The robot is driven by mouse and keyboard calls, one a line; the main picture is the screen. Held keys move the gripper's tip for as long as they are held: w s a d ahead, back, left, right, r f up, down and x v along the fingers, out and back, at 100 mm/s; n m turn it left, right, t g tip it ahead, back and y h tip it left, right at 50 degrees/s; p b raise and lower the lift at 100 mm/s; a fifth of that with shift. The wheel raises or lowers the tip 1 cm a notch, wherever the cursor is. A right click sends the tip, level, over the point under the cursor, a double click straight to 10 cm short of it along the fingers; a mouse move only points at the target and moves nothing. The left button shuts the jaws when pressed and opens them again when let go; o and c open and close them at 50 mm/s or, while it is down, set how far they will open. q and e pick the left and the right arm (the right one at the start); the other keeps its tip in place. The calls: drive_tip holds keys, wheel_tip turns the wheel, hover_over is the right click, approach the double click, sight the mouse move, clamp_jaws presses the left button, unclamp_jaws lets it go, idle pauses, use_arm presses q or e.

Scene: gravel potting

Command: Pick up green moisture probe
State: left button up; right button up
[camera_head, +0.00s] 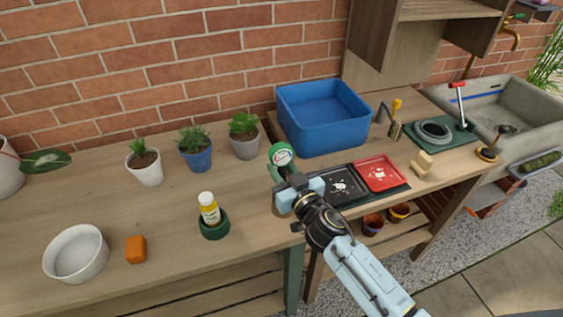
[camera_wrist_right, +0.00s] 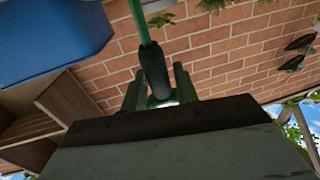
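The green moisture probe (camera_head: 281,156) has a round green head with a white dial face, which shows at the tip of my right gripper (camera_head: 284,177) in the head view. In the right wrist view the probe's dark green body (camera_wrist_right: 154,70) and thin green stem sit between the two fingers of the right gripper (camera_wrist_right: 160,88). The fingers appear closed on the probe. It looks raised above the bench, with part of it hidden by the gripper. My left gripper is in neither view.
A blue bin (camera_head: 325,140) stands behind the gripper, with a black tray (camera_head: 345,205) and red tray (camera_head: 379,190) to its right.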

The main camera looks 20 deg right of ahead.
sight(282, 147)
clamp_jaws()
drive_tip(key=shift+r, duration=0.1)
wheel_tip(282, 147, up, 12)
drive_tip(key=p, duration=0.5)
drive_tip(key=shift+r+p, duration=0.15)
drive_tip(key=shift+p, duration=0.2)
wheel_tip(282, 147, up, 16)
drive_tip(key=p, duration=0.3)
drive_tip(key=shift+f, duration=0.2)
